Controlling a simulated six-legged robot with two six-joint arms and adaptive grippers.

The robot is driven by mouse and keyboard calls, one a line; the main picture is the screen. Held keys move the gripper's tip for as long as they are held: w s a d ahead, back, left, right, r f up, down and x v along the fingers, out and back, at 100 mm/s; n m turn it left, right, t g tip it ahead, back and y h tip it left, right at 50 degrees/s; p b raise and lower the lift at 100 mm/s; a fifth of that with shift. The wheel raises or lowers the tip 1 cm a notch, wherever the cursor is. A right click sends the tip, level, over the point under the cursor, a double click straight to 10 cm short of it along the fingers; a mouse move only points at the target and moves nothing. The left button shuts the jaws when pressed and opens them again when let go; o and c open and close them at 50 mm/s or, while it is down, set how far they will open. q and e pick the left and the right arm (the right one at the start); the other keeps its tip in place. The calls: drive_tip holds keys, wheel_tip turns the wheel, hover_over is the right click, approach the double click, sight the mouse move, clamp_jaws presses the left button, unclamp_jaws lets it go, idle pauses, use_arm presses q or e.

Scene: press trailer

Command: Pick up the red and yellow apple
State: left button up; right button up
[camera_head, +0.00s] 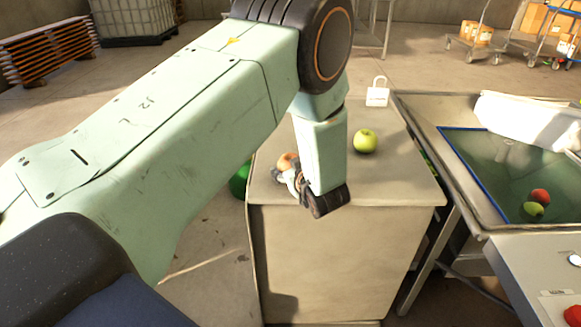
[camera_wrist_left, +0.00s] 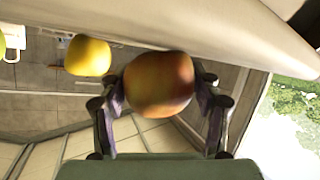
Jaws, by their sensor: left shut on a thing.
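The red and yellow apple (camera_wrist_left: 159,84) sits between the two fingers of my left gripper (camera_wrist_left: 162,105) in the wrist view. The fingers touch it on both sides, and the gripper is shut on it. In the head view the apple (camera_head: 287,161) shows at the left side of the cabinet top, partly hidden by my left gripper (camera_head: 291,178). I cannot tell whether the apple still touches the surface. My right gripper is in neither view.
A green-yellow apple (camera_head: 365,141) stands on the cabinet (camera_head: 400,180), right of my gripper. A white tag-like object (camera_head: 377,96) is behind it. On the right, a tray (camera_head: 480,160) holds a red fruit (camera_head: 540,196) and a green fruit (camera_head: 533,209). A green round object (camera_head: 239,180) is left of the cabinet.

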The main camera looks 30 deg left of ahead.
sight(291, 157)
use_arm(q)
drive_tip(key=shift+d, duration=0.1)
drive_tip(key=c, duration=0.3)
drive_tip(key=shift+c, duration=1.4)
wheel_tip(291, 157, up, 9)
drive_tip(key=shift+f+p, duration=0.1)
drive_tip(key=shift+p, duration=1.1)
drive_tip(key=shift+w+r, duration=0.1)
drive_tip(key=shift+r, duration=0.5)
